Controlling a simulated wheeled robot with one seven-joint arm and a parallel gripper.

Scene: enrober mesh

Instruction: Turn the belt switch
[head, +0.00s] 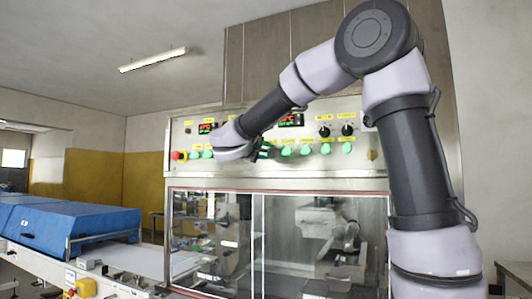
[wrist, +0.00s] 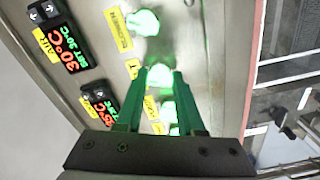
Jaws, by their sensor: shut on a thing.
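A row of green-lit switches runs along the control panel (head: 350,166) in the head view. In the wrist view my gripper (wrist: 164,78) has its two green fingers against the panel, shut on one green-lit switch (wrist: 160,74). The yellow label beside this switch is partly covered, so I cannot read whether it is the belt switch. Another lit switch (wrist: 143,22) is above it in the wrist view, and more green light shows between the fingers below. In the head view my wrist hides the fingertips and part of the row.
A red emergency button (head: 176,155) sits at the panel's left. Temperature displays (head: 290,119) and black knobs (head: 347,130) are above the row. Glass doors (head: 320,240) are below the panel. A conveyor with blue covers (head: 80,228) stands at the left.

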